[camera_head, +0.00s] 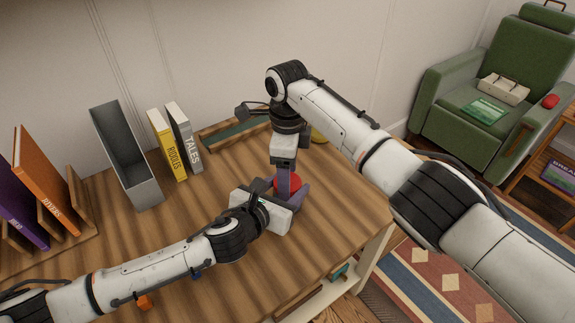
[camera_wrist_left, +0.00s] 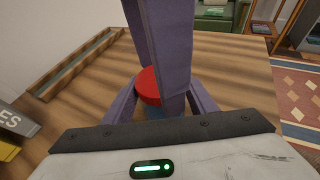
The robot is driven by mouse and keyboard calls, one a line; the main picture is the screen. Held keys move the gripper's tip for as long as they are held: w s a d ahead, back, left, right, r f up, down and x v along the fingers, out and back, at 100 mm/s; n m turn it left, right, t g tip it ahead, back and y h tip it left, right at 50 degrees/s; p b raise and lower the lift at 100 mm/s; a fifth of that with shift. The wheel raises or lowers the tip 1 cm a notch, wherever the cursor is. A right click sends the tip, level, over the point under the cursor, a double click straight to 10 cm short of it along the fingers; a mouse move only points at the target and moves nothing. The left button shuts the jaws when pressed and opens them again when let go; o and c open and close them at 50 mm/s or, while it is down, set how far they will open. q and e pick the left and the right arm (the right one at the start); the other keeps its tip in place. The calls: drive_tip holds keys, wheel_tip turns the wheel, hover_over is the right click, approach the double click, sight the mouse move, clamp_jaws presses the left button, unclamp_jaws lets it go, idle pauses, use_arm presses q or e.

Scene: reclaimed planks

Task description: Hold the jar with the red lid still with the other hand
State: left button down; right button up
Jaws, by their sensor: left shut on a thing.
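The jar with the red lid (camera_head: 279,184) stands on the wooden table, partly hidden by my grippers. In the left wrist view its red lid (camera_wrist_left: 148,86) shows, with a little of the bluish body below it. My left gripper (camera_head: 290,191) reaches in low from the left and is shut on the jar, one purple finger on each side (camera_wrist_left: 160,103). My right gripper (camera_head: 285,180) comes down from above at the lid. Its purple fingers overlap the lid in both views, and whether they grip it is hidden.
A grey file holder (camera_head: 125,158), a yellow book (camera_head: 167,147) and a grey book (camera_head: 184,138) stand at the back left. A wooden tray (camera_head: 222,138) lies behind the jar. An orange block (camera_head: 144,302) lies near the front.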

drive_tip(key=shift+f, duration=0.15)
drive_tip(key=c, duration=0.9)
drive_tip(key=o, duration=1)
drive_tip(key=shift+r, duration=2.3)
use_arm(q)
drive_tip(key=c, duration=0.7)
unclamp_jaws()
drive_tip(key=shift+o, duration=0.2)
